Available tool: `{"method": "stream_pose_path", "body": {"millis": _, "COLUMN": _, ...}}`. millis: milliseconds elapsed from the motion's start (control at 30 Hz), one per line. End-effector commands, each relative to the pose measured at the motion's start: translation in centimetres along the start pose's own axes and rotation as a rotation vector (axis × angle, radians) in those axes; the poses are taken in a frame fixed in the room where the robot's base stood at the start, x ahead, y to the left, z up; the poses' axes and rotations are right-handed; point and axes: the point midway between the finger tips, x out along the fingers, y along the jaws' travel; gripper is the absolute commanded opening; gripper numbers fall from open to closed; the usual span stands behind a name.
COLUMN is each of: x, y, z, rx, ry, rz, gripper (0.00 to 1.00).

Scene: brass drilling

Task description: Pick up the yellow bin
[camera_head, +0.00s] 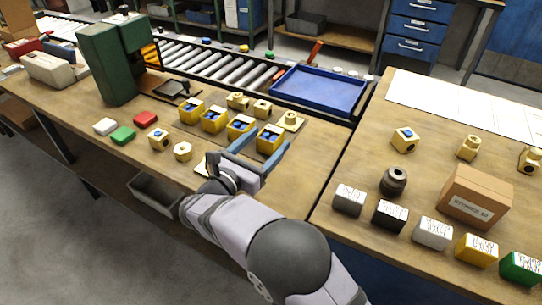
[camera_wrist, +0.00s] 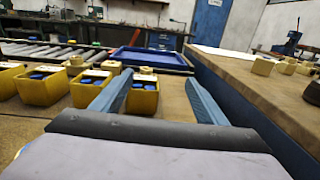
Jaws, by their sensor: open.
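Several small yellow bins with blue pieces inside stand in a row on the wooden bench. In the head view the rightmost yellow bin (camera_head: 269,139) is at the fingertips of my gripper (camera_head: 268,142). The wrist view shows this bin (camera_wrist: 141,101) between the two blue fingers of my gripper (camera_wrist: 158,77), closer to the left finger. My gripper is open and holds nothing. The neighbouring yellow bins (camera_head: 240,126), (camera_head: 213,120) and (camera_head: 191,110) stand to its left. Whether a finger touches the bin, I cannot tell.
A blue tray (camera_head: 318,90) lies behind the row, beside a roller conveyor (camera_head: 200,60). Brass parts (camera_head: 237,100) sit close behind the bins. A green machine (camera_head: 108,62) stands at left. The right bench holds a cardboard box (camera_head: 474,197) and several coloured boxes, one yellow (camera_head: 476,250).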

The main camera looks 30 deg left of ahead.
Motion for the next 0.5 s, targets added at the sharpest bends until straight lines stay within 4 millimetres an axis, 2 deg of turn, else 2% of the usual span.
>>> {"method": "stream_pose_path", "body": {"millis": 33, "x": -0.6, "y": 1.2, "z": -1.1, "rx": -0.014, "ry": -0.02, "rz": 0.032, "gripper": 0.67}}
{"method": "stream_pose_path", "body": {"millis": 133, "x": -0.2, "y": 1.7, "z": -2.1, "rx": -0.013, "ry": -0.019, "rz": 0.05, "gripper": 0.67}}
{"method": "stream_pose_path", "body": {"millis": 367, "x": -0.1, "y": 2.2, "z": -2.5, "rx": -0.013, "ry": -0.019, "rz": 0.066, "gripper": 0.67}}
{"method": "stream_pose_path", "body": {"millis": 500, "x": 0.7, "y": 2.1, "z": -2.5, "rx": -0.014, "ry": -0.019, "rz": 0.062, "gripper": 0.67}}
